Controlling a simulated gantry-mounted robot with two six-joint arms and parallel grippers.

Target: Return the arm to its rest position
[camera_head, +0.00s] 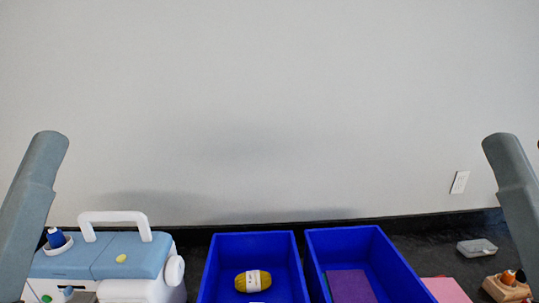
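No gripper shows in the head view, the only view given. My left arm link (34,205) stands at the left edge, and my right arm link (513,180) stands at the right edge. Both slant upward, and their gripper ends are out of the picture. Whether either gripper is open or shut is hidden.
A blue and white sewing machine (135,255) stands at left, partly behind my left arm. Two blue bins (252,239) (343,233) stand in the middle, holding yellow yarn (253,281) and a purple sheet (350,287). A grey box (477,247), wooden holder (506,288) and pink sheet (446,290) lie right.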

